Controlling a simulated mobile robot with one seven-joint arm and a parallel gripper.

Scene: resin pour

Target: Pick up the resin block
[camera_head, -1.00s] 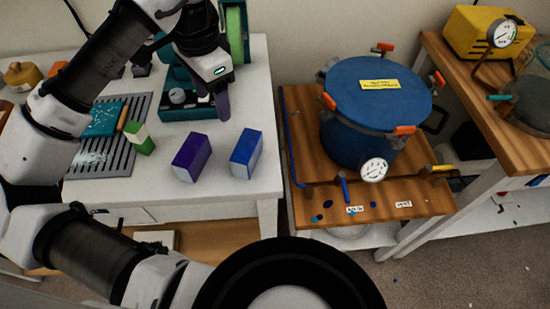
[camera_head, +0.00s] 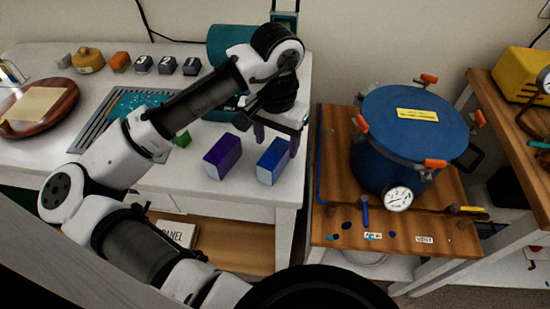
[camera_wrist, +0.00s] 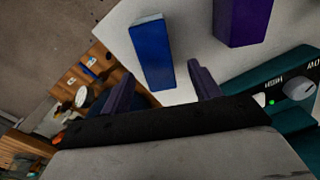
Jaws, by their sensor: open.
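Several coloured blocks stand near the front of the white table; the frames do not show which one the task calls the resin block. A blue block (camera_head: 273,162) with a pale lower edge is nearest the right corner, and a purple block (camera_head: 222,157) stands left of it. A small green block (camera_head: 182,139) is partly hidden behind my arm. My gripper (camera_head: 277,141) is open and empty above and behind the blue block. In the wrist view the blue block (camera_wrist: 152,52) lies just beyond the spread fingertips, and the purple block (camera_wrist: 243,20) is at the upper right.
A teal machine (camera_head: 230,45) stands behind my arm. A slotted grey rack (camera_head: 95,130) holds a teal piece. A round wooden board (camera_head: 62,112) is at the left. A blue pressure pot (camera_head: 400,150) stands on the wooden bench at the right, across a gap.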

